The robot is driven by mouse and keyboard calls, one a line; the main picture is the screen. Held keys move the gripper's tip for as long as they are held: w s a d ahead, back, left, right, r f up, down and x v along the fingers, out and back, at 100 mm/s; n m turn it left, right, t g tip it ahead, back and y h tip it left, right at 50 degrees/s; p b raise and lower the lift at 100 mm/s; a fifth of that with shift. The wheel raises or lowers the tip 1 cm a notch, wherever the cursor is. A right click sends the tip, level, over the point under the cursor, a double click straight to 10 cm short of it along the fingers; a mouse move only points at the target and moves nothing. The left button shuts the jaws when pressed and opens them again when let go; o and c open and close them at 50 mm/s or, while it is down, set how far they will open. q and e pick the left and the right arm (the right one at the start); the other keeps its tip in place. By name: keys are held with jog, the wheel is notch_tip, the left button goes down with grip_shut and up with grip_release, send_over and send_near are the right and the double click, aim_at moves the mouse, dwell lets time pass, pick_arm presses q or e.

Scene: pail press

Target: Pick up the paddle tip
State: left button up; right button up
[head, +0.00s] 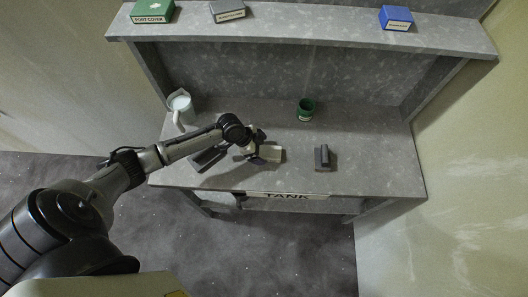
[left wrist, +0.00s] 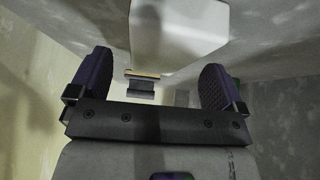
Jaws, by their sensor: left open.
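My left gripper (head: 259,150) is open, low over the left middle of the grey workbench. In the left wrist view a large pale piece (left wrist: 180,32) lies ahead of the two open fingers of my left gripper (left wrist: 158,84), and nothing is visibly clamped. A dark grey block (head: 322,158) stands on the bench to the right, apart from the gripper. I cannot tell surely which piece is the paddle tip. My right gripper is not in view.
A white jug (head: 181,104) stands at the bench's back left and a green cup (head: 306,109) at the back middle. The upper shelf (head: 300,30) holds a green box (head: 152,11), a grey box (head: 227,10) and a blue box (head: 396,17). The bench's right side is clear.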

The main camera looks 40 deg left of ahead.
pick_arm(q)
jog(key=shift+x, duration=0.95)
jog(key=shift+s, duration=0.1)
jog(key=shift+c, duration=0.3)
jog(key=c, duration=1.1)
jog(key=shift+r, duration=0.1)
